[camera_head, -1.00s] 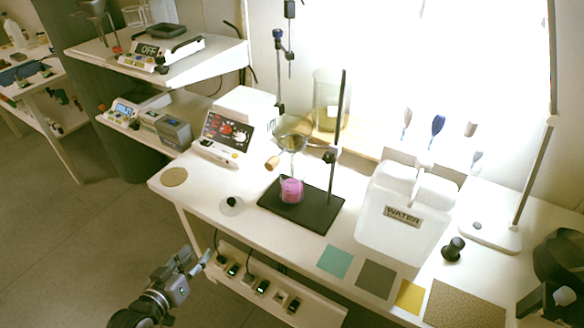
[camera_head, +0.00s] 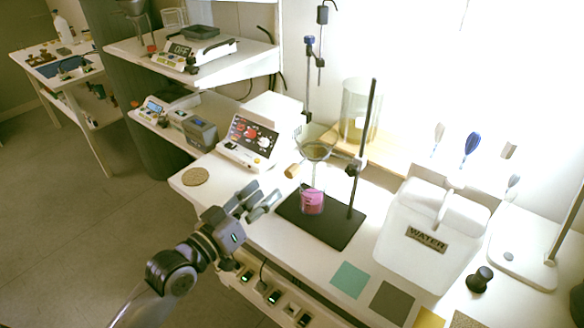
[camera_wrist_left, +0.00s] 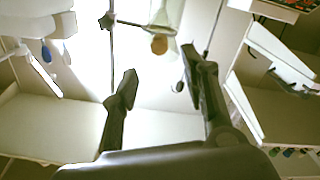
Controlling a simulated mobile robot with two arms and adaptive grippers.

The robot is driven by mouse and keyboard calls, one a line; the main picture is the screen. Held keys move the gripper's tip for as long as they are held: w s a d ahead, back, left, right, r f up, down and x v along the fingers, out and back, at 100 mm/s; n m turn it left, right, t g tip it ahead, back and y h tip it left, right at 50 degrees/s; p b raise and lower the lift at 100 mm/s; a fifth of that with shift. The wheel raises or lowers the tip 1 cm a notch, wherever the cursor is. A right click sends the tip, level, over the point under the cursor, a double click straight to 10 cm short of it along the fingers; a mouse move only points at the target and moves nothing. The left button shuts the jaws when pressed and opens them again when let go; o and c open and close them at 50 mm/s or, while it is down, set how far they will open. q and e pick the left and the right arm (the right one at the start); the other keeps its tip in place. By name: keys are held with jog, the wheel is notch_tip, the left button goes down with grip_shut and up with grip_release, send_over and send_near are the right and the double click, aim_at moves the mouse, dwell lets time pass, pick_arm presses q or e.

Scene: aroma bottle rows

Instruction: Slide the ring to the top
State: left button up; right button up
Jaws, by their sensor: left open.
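The ring (camera_head: 316,150) is on the retort stand's dark upright rod (camera_head: 367,125), with a funnel in it. Its dark clamp (camera_head: 352,170) sits low to mid on the rod. A beaker of pink liquid (camera_head: 312,201) stands below on the black base (camera_head: 335,228). My left gripper (camera_head: 263,196) is open and empty, left of the stand over the bench's front part, apart from ring and rod. In the left wrist view, the open fingers (camera_wrist_left: 160,78) frame bare space, with a thin rod (camera_wrist_left: 213,28) beyond. My right gripper does not show.
A wooden knob (camera_head: 291,171) juts out left of the funnel. A control box (camera_head: 250,141) stands behind my left gripper. The white WATER container (camera_head: 428,232) stands right of the stand. A glass vessel (camera_head: 360,108) is behind the rod.

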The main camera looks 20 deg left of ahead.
aim_at(287, 174)
pick_arm(q)
jog(key=p+x, duration=0.1)
jog(key=x, duration=0.9)
jog(key=shift+w+d, duration=0.1)
jog(key=shift+w, duration=0.1)
jog(key=shift+c, duration=0.2)
grip_shut()
